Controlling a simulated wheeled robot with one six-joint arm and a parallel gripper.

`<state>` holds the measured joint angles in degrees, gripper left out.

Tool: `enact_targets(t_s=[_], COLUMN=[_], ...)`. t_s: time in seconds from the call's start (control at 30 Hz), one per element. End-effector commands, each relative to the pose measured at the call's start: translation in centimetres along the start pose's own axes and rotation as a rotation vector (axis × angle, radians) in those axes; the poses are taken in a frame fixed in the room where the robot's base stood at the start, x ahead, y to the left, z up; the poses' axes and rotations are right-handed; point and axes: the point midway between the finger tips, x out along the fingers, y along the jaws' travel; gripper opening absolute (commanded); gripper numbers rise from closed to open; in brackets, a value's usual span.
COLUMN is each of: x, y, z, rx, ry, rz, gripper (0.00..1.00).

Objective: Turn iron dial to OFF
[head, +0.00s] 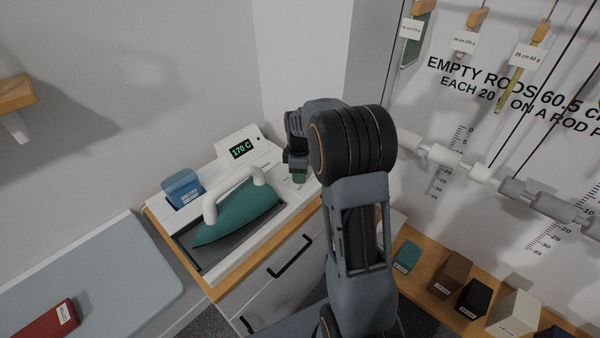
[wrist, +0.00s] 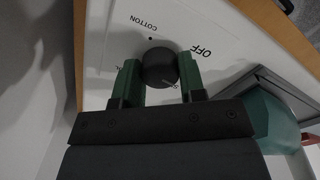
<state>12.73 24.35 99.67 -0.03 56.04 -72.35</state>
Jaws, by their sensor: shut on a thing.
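The iron dial (wrist: 159,66) is a dark round knob on a white panel in the wrist view. The panel reads COTTON at the upper left of the knob and OFF at its right; other labels are partly hidden by my fingers. My gripper (wrist: 160,80) has its two green fingers on either side of the dial, shut on it. Which label the dial points to cannot be told. In the head view my gripper (head: 299,172) is over the right end of the white ironing station, and my arm hides the dial. The teal iron (head: 238,212) rests on its dark plate, its handle up.
A blue block (head: 182,188) stands at the station's left. Drawers with dark handles (head: 290,257) are below. Several coloured blocks lie on a wooden shelf at right. Hanging rods and a wall are close behind my arm.

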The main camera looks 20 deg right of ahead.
Motion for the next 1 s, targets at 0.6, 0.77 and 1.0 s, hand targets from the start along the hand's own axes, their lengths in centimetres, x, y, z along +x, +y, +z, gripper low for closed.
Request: enact_targets(t_s=[0.6, 0.77, 1.0], x=[-0.32, -0.33, -0.33], y=[0.21, 0.21, 0.2], z=[-0.17, -0.17, -0.17], rx=[-0.573, -0.697, -0.836], ry=[0.002, 0.002, 0.001], rz=[0.011, 0.012, 0.012], gripper=[0.14, 0.14, 0.14])
